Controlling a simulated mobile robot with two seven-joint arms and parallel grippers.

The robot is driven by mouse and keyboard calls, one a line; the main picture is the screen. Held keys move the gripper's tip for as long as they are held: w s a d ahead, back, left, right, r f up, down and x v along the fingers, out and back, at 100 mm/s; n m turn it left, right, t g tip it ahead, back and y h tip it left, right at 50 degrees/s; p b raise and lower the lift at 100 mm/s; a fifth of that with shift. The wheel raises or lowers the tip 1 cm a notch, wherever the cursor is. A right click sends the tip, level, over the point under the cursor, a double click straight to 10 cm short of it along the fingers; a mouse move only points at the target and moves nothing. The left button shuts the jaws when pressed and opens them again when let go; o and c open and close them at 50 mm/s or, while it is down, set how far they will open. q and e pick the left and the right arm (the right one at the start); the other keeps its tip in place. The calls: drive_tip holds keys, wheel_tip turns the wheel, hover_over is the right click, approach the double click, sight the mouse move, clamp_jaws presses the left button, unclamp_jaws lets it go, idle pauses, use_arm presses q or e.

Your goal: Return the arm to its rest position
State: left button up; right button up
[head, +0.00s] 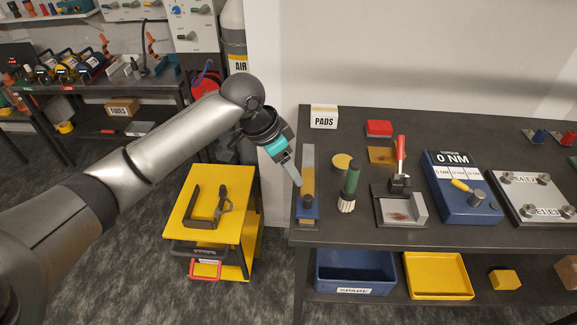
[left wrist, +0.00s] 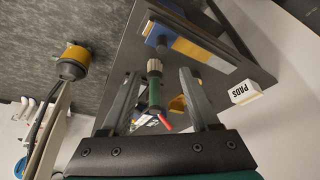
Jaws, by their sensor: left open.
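My left arm (head: 150,155) reaches in from the left in the head view. Its gripper (head: 297,181) hangs at the left edge of the bench, pointing down and to the right. In the left wrist view the two fingers (left wrist: 160,74) stand wide apart with nothing held between them. A green-handled brush (head: 351,180) stands on the bench to the right of the gripper; it also shows between the fingers in the wrist view (left wrist: 155,88), beyond them. My right gripper is not in view.
The dark bench (head: 460,130) carries a blue-based strip (head: 308,190), a PADS box (head: 324,117), a red-handled clamp (head: 400,165) and a blue 0 NM device (head: 460,190). A yellow cart (head: 180,222) stands below the arm. A lower shelf holds a blue SPARE bin (head: 355,275).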

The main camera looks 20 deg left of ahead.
use_arm(q)
drive_tip(key=s+d+f+n, duration=0.1)
drive_tip(key=s+d+f, duration=0.3)
drive_tip(key=s, duration=0.3)
drive_tip(key=s+d+f, duration=0.3)
drive_tip(key=s+f, duration=0.2)
drive_tip(key=s, duration=0.1)
drive_tip(key=s+a+f+n+y, duration=0.1)
drive_tip(key=s+a+n+y, duration=0.35)
drive_tip(key=s, duration=0.85)
wheel_tip(320, 180, down, 30)
drive_tip(key=s+a+g+h+b, duration=0.1)
drive_tip(key=a+h+b, duration=0.1)
drive_tip(key=b, duration=0.7)
drive_tip(key=s+a+f+b, duration=0.1)
drive_tip(key=s+f+b, duration=0.4)
drive_tip(key=s+f, duration=0.3)
drive_tip(key=s+a+f+g+b, duration=0.1)
drive_tip(key=s+f+b, duration=0.4)
drive_tip(key=f, duration=1.2)
drive_tip(key=s, duration=0.3)
drive_tip(key=shift+s+a, duration=0.25)
drive_tip(key=shift+s, duration=0.05)
